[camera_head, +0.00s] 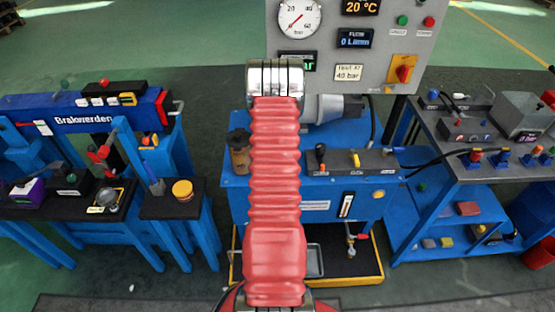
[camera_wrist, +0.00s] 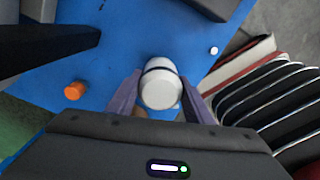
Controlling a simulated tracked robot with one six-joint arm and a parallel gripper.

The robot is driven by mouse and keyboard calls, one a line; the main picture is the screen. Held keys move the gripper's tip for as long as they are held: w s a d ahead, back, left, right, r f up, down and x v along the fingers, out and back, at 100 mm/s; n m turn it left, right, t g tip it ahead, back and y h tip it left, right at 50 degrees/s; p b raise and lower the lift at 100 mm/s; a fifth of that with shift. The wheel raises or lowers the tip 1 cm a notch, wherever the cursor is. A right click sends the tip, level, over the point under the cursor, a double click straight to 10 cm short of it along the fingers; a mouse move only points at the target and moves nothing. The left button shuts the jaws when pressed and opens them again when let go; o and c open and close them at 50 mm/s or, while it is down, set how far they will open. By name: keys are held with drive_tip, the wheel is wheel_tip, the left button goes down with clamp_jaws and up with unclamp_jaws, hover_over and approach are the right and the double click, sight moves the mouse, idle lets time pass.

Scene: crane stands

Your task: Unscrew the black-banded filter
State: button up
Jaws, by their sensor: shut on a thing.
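The black-banded filter (camera_wrist: 160,90) shows in the wrist view as a white cylinder with a rounded, pale end facing the camera. A dark band runs around it near its far end. My gripper (camera_wrist: 161,82) has one grey-purple finger on each side of the filter and is shut on it. Beyond the band, the filter's far end meets the blue surface (camera_wrist: 110,55); its thread is hidden. In the head view, my red-sleeved arm covers the middle of the picture, and neither the filter nor my gripper can be made out there.
In the wrist view, an orange cap (camera_wrist: 74,91) is left of the filter, a dark bar (camera_wrist: 40,47) at upper left, and dark curved fins (camera_wrist: 278,98) close on the right. The head view shows a gauge panel (camera_head: 345,45), a left bench (camera_head: 75,117) and a right bench (camera_head: 470,165).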

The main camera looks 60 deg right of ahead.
drive_tip(key=shift+r+n, duration=0.1)
drive_tip(key=shift+n, duration=1.9)
drive_tip(key=shift+n, duration=0.3)
drive_tip(key=n, duration=0.4)
drive_tip(key=shift+n, duration=0.3)
drive_tip(key=o, duration=1.4)
drive_tip(key=shift+c, duration=0.2)
drive_tip(key=shift+c, duration=0.8)
drive_tip(key=shift+m, duration=2.6)
